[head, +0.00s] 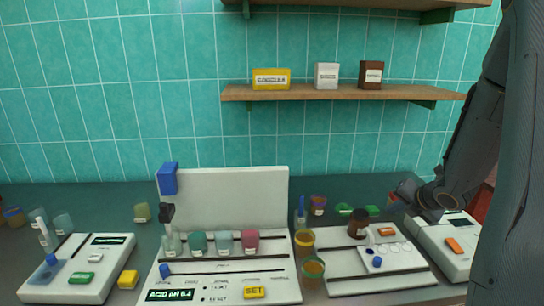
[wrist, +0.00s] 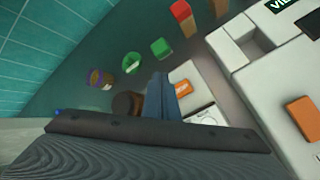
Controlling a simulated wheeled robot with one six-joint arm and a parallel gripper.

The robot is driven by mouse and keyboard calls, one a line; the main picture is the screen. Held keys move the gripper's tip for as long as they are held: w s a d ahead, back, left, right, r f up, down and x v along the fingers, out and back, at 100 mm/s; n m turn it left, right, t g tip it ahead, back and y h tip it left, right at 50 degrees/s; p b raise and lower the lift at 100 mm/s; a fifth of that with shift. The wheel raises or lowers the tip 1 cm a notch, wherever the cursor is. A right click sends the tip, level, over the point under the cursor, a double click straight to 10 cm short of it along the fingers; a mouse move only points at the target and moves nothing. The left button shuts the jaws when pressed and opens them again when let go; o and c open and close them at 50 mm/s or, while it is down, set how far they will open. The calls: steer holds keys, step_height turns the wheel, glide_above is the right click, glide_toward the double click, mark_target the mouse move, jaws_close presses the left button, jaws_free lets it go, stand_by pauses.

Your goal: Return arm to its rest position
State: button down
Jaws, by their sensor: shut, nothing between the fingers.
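My arm (head: 510,150) hangs down the right side of the head view, bent, with its dark wrist (head: 438,196) low over the white device at the far right. My gripper (wrist: 161,90) shows in the wrist view as blue-grey fingers closed together. Nothing is held between them. Below the fingers in the wrist view are a dark brown jar (wrist: 127,104) and a white panel with an orange button (wrist: 183,87). I cannot tell how far the fingertips are from these. In the head view the fingertips are not clearly visible.
A white device with an orange button (head: 454,246) stands at the right. A white panel (head: 340,272), a central station with jars (head: 222,282) and a left device (head: 62,285) fill the counter. A wooden shelf (head: 330,94) with boxes hangs on the tiled wall.

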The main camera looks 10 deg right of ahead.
steer(key=s+a+m+g, duration=0.3)
steer(key=s+a+m, duration=0.7)
steer(key=a+m, duration=0.3)
steer(key=s+a+r+m+g+b, duration=0.1)
steer(key=s+a+m+g, duration=0.3)
steer(key=s+a+m, duration=0.6)
steer(key=a+m, duration=0.3)
steer(key=a, duration=0.2)
steer(key=shift+s+m+g, duration=0.2)
steer(key=shift+m+g, duration=0.1)
steer(key=shift+m, duration=0.1)
